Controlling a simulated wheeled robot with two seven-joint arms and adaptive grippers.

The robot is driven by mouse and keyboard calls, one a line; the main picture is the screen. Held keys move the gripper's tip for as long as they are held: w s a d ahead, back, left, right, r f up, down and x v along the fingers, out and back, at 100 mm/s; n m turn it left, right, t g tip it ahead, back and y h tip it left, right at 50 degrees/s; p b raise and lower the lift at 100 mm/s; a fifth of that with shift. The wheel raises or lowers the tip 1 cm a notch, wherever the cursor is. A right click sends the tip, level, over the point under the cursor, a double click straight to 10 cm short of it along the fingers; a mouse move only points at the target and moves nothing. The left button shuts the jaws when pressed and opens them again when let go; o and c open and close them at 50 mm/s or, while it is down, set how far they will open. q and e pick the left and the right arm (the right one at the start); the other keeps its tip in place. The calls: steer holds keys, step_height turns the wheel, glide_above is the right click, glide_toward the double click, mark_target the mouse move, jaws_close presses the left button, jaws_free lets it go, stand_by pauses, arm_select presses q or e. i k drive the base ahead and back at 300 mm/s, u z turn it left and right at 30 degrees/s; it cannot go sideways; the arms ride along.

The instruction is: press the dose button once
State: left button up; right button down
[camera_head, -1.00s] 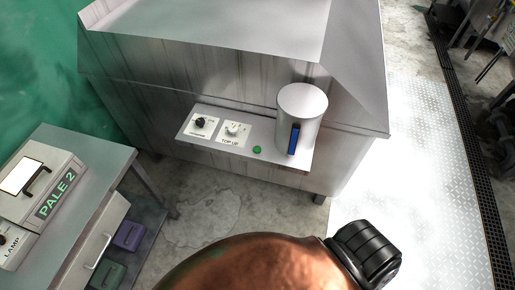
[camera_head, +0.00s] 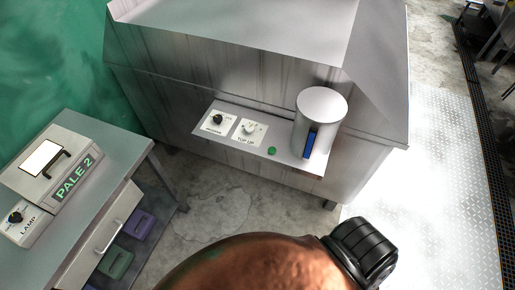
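A small shelf (camera_head: 212,133) juts from the front of a large metal machine (camera_head: 230,70). On the shelf is a round green button (camera_head: 272,151), with no readable label beside it; I cannot tell whether it is the dose button. Left of it are a black knob (camera_head: 217,119) and a white knob (camera_head: 250,128) on a plate marked TOP UP. Right of it stands a grey cylinder (camera_head: 320,104) with a blue strip (camera_head: 309,145) on its front. Neither of my grippers is in view.
A copper-coloured rounded body with a black ribbed part (camera_head: 362,250) fills the bottom middle. A grey table (camera_head: 125,152) at left carries a box marked PALE 2 (camera_head: 50,170) and a LAMP knob (camera_head: 15,216). Open floor (camera_head: 215,205) lies before the machine.

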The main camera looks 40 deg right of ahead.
mark_target(272, 150)
steer(key=u, duration=0.1)
steer(key=i, duration=1.25)
steer(key=z, duration=2.6)
